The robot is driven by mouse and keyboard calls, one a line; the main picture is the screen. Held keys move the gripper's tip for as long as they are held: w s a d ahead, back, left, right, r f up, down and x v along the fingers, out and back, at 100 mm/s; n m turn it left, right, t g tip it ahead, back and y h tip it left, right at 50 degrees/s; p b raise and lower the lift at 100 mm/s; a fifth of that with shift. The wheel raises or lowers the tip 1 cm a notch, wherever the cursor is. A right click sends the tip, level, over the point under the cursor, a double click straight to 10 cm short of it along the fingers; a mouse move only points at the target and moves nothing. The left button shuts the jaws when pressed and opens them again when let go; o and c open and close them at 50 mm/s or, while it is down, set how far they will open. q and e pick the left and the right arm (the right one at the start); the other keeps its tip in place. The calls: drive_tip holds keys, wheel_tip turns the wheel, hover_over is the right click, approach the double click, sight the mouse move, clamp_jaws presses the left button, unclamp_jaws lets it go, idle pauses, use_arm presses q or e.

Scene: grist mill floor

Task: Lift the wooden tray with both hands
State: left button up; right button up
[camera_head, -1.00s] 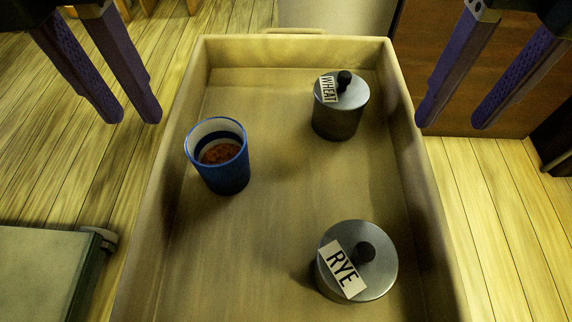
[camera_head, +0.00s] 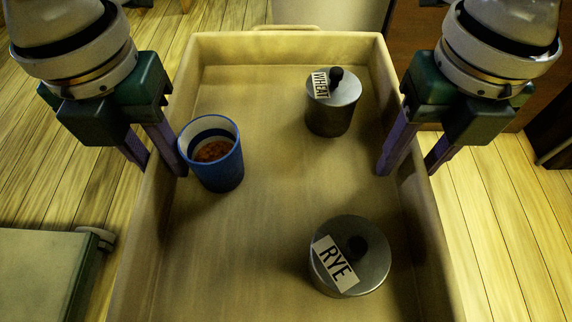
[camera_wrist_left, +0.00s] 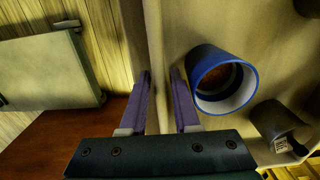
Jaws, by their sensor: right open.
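The wooden tray (camera_head: 270,210) runs up the middle of the head view and carries a blue cup (camera_head: 228,172) and two lidded canisters. My left gripper (camera_head: 160,168) is open, its fingers on either side of the tray's left wall, close to the blue cup. The left wrist view shows the fingers (camera_wrist_left: 159,72) apart with the wall of the tray (camera_wrist_left: 205,22) between them. My right gripper (camera_head: 409,170) is open, with one finger inside and one outside the tray's right wall. The lower ends of its outer finger are partly hidden.
The WHEAT canister (camera_head: 332,118) stands at the tray's far right and the RYE canister (camera_head: 365,275) at its near right. The cup holds reddish-brown contents. A grey-green flat object (camera_head: 45,275) lies at lower left. Plank floor (camera_head: 495,215) shows on both sides.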

use_arm(q)
drive_tip(key=shift+f, duration=0.25)
use_arm(e)
drive_tip(key=shift+f, duration=0.25)
use_arm(q)
drive_tip(key=c, duration=0.4)
use_arm(e)
drive_tip(key=c, duration=0.4)
use_arm(q)
clamp_jaws()
use_arm(e)
clamp_jaws()
use_arm(q)
drive_tip(key=shift+r, duration=0.15)
use_arm(e)
drive_tip(key=shift+r, duration=0.15)
